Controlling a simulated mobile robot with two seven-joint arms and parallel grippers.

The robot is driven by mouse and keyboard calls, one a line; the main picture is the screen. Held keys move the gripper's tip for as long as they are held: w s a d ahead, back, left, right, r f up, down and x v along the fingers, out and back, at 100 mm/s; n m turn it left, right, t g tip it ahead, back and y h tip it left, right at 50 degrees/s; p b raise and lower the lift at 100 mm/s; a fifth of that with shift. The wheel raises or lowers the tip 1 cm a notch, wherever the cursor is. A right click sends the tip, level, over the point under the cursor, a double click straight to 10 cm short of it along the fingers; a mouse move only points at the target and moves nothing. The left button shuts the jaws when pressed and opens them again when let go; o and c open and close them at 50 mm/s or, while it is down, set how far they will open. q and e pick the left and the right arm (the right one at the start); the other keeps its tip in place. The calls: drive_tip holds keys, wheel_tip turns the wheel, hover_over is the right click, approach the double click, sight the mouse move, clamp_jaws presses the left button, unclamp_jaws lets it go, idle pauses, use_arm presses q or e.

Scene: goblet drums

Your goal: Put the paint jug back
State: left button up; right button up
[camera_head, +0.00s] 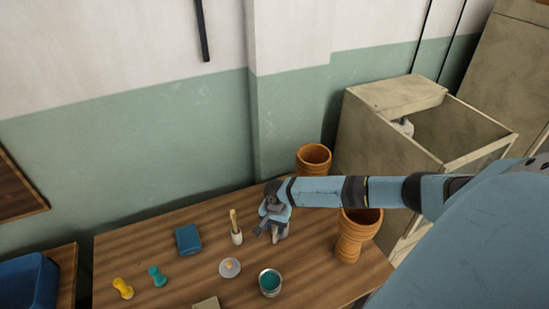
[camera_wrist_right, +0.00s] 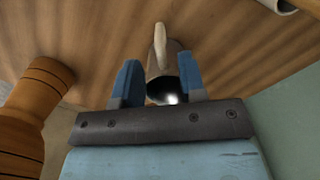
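My right gripper (camera_head: 267,232) reaches down over the wooden table from the right. In the right wrist view its two blue fingers (camera_wrist_right: 158,82) are apart. A grey metal jug with a pale handle (camera_wrist_right: 160,60) shows between and just beyond the fingertips, its dark opening facing the camera. A gap shows beside the left finger; contact with the right finger is unclear. In the head view the jug (camera_head: 284,231) is mostly hidden behind the gripper and appears to stand on the table. My left gripper is not in view.
The table (camera_head: 195,290) holds two orange goblet drums (camera_head: 313,157) (camera_head: 356,232), an open teal paint tin (camera_head: 270,282), a brush pot (camera_head: 236,238), a blue box (camera_head: 188,239), a round lid (camera_head: 230,267) and two knobbed pieces (camera_head: 123,288) (camera_head: 157,275). An open cabinet (camera_head: 385,150) stands right, holding something white (camera_head: 403,127).

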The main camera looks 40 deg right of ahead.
wheel_tip(320, 180, up, 5)
drive_tip(key=shift+w+d+r, duration=0.1)
drive_tip(key=shift+d, duration=0.05)
drive_tip(key=s+a+f+n+t+y, duration=0.2)
drive_tip(key=s+a+n, duration=0.2)
drive_tip(key=a, duration=0.6)
drive_tip(key=s+a+f+n+t+y, duration=0.2)
drive_tip(key=s+a+n, duration=0.2)
drive_tip(key=a, duration=0.5)
drive_tip(key=s+a+r+n+t, duration=0.1)
drive_tip(key=s+r+n+t, duration=0.1)
drive_tip(key=s+n+t, duration=0.1)
drive_tip(key=s+a+r+n+t+h, duration=0.1)
drive_tip(key=s+a+r+n+t, duration=0.1)
drive_tip(key=s, duration=0.6)
drive_tip(key=r+n+t, duration=0.1)
drive_tip(key=n+t, duration=0.1)
drive_tip(key=shift+s+r+n, duration=0.15)
drive_tip(key=shift+s+n, duration=0.05)
drive_tip(key=shift+n, duration=0.2)
